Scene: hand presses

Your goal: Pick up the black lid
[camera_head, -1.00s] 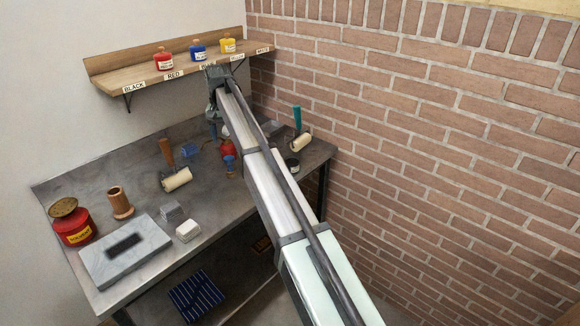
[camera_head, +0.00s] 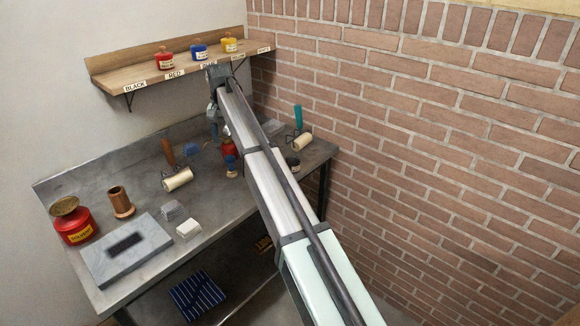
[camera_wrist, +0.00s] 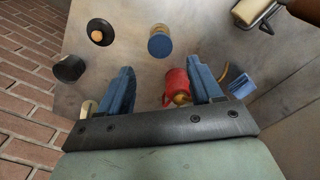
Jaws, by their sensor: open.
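The black lid (camera_wrist: 100,32), a dark round disc with a small orange knob, lies on the bench in the upper left of the wrist view. I cannot make it out in the head view, where my arm covers part of the bench. My gripper (camera_wrist: 162,80) is open, with its blue fingers apart, nothing held between them. The lid is beyond and to the left of the left finger, apart from it. A dark round jar (camera_wrist: 68,68) stands beside the lid; a dark-topped jar (camera_head: 292,161) also shows in the head view.
A blue-topped round piece (camera_wrist: 160,44) stands ahead of the fingers. A red can (camera_wrist: 176,84) is close by the right finger. A roller (camera_wrist: 252,12) lies at the upper right. Brick wall (camera_head: 430,130) bounds the bench's right.

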